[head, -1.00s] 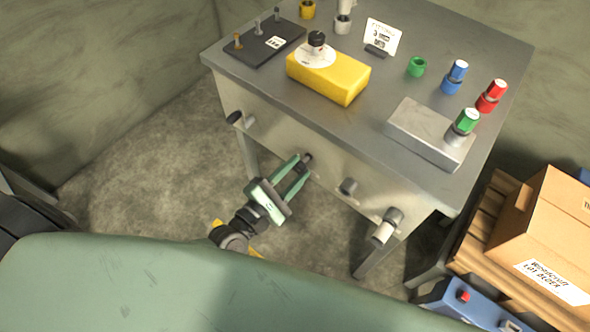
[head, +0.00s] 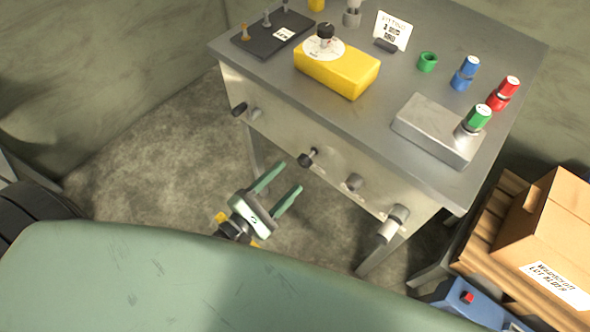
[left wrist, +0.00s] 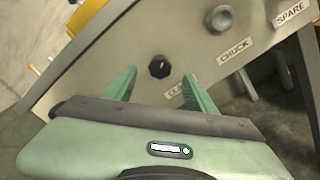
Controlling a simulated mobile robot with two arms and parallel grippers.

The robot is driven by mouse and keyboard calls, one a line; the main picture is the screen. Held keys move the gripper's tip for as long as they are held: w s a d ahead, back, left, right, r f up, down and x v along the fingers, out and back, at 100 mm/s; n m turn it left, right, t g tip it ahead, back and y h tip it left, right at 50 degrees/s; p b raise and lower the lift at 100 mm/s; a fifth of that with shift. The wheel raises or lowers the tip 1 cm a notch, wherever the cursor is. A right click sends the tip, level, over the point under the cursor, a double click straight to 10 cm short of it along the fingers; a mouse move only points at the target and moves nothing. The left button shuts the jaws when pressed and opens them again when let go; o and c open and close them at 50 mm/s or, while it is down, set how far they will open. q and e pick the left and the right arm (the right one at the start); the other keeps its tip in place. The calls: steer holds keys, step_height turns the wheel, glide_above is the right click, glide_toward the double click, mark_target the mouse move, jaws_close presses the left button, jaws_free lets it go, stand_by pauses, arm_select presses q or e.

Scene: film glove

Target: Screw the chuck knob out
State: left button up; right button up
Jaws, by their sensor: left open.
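A grey round fitting (left wrist: 222,18) shows on the bench front in the left wrist view, with the label CHUCK (left wrist: 235,53) just below it. It also shows in the head view (head: 354,182). To its left, a black knob (left wrist: 160,67) sticks out, also in the head view (head: 308,157). Its label is partly hidden by my finger; only the start, like "CL", reads. My left gripper (head: 291,175) is open and empty, pointing at the black knob with its fingertips short of it. My right gripper is not in view.
Another dark knob (head: 239,109) is at the left of the bench front. A thick grey cylinder (head: 393,222) sticks out at the right. The metal bench (head: 385,110) carries a yellow block (head: 337,70) and coloured caps. A cardboard box (head: 545,235) stands at the right.

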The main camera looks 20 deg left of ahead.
arm_select(q)
steer(key=shift+s+a, duration=0.25)
steer(key=shift+s, duration=0.4)
